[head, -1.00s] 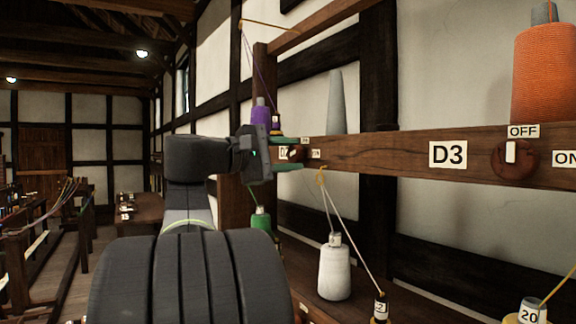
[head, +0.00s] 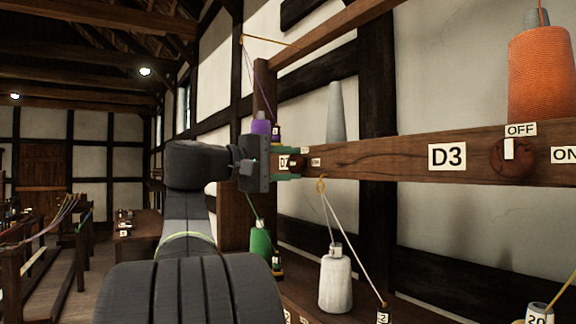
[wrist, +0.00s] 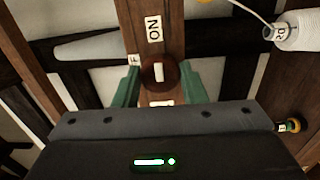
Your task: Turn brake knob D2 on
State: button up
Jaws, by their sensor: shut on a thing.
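Knob D2 (wrist: 158,73) is a round brown knob with a white bar on a wooden rail. In the wrist view its bar lies along the rail, roughly in line with the ON label (wrist: 153,28). The OFF label (wrist: 134,60) is at the upper left, partly hidden by a finger. My gripper (wrist: 158,85) has its green fingers on both sides of the knob, shut on it. In the head view my gripper (head: 288,164) is at the rail's far end, and the knob is small and partly hidden there. The D2 label (head: 284,162) is partly covered.
The D3 label (head: 447,156) and knob D3 (head: 513,157), its bar up at OFF, are nearer on the same rail. An orange spool (head: 543,75) stands above. A white spool (head: 335,280) with thread and a green spool (head: 260,238) stand below.

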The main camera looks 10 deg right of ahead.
jog(key=o, duration=1)
jog(key=shift+c, duration=0.2)
jog(key=shift+a, duration=0.1)
jog(key=b+v, duration=0.1)
jog(key=v, duration=1.2)
jog(key=shift+s+a, duration=0.15)
jog(key=shift+a, duration=0.15)
jog(key=shift+d, duration=0.1)
jog(key=p+x, duration=0.1)
jog(key=x, duration=1.2)
jog(key=shift+d, duration=0.35)
